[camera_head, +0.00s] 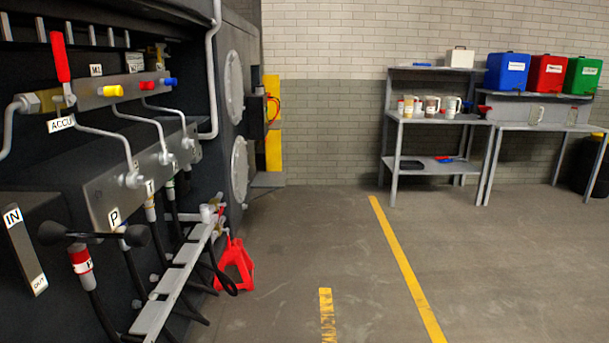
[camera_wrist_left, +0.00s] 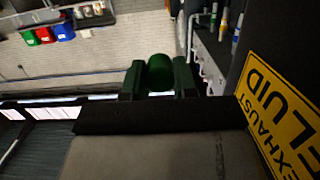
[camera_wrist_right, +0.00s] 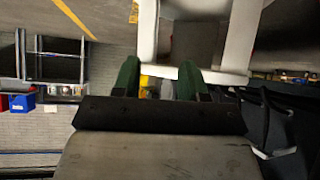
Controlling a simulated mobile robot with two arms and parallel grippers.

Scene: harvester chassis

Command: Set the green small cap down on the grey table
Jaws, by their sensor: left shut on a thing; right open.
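My left gripper (camera_wrist_left: 159,80) is shut on the green small cap (camera_wrist_left: 160,72), whose rounded green side shows between the fingers in the left wrist view. The cap is held in the air, and nothing shows beneath it. My right gripper (camera_wrist_right: 159,82) is open, with nothing seen between its green fingers. Neither gripper shows in the head view. The grey table (camera_head: 545,128) stands against the back wall at the far right of the head view, well away from the machine. A similar grey bench (camera_head: 432,119) with shelves adjoins it on the left.
Blue (camera_head: 507,71), red (camera_head: 547,73) and green (camera_head: 583,77) bins stand above the table. Mugs (camera_head: 432,106) stand on the bench. The dark machine (camera_head: 190,50) with valves and hoses fills the left. A red stand (camera_head: 235,263) is beside it. Floor right of it is clear.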

